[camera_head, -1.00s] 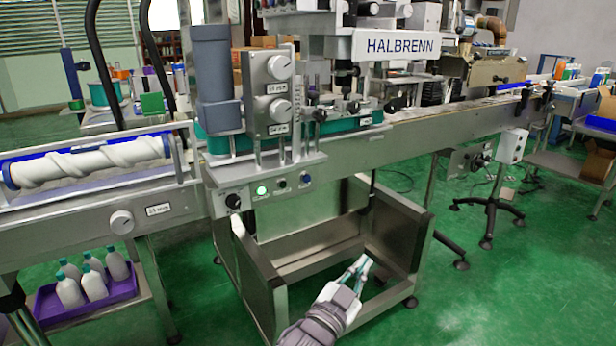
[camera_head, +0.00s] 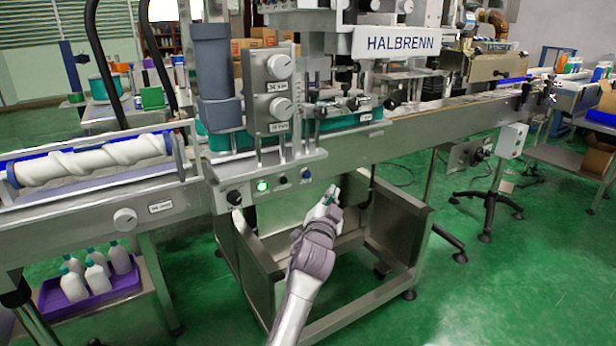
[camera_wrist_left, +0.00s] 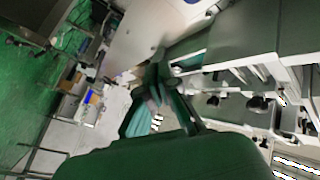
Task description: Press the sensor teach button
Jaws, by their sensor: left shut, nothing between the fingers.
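The control panel on the front of the labelling machine carries a black knob (camera_head: 234,197), a lit green button (camera_head: 262,186), a small dark button (camera_head: 283,180) and a blue button (camera_head: 306,175). Their labels are too small to read, so I cannot tell which is the teach button. My left gripper (camera_head: 333,193) is shut and empty, in front of the machine, just below and right of the blue button, apart from it in the picture. In the left wrist view its fingers (camera_wrist_left: 158,76) are together. A blue round part (camera_wrist_left: 192,2) is cut by the top edge there. My right gripper is not in view.
A steel frame (camera_head: 245,255) with side plates stands below the panel, around my left arm. The conveyor (camera_head: 460,118) runs off to the right. A roller unit (camera_head: 95,160) is at left, above a purple crate (camera_head: 100,292) of white bottles.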

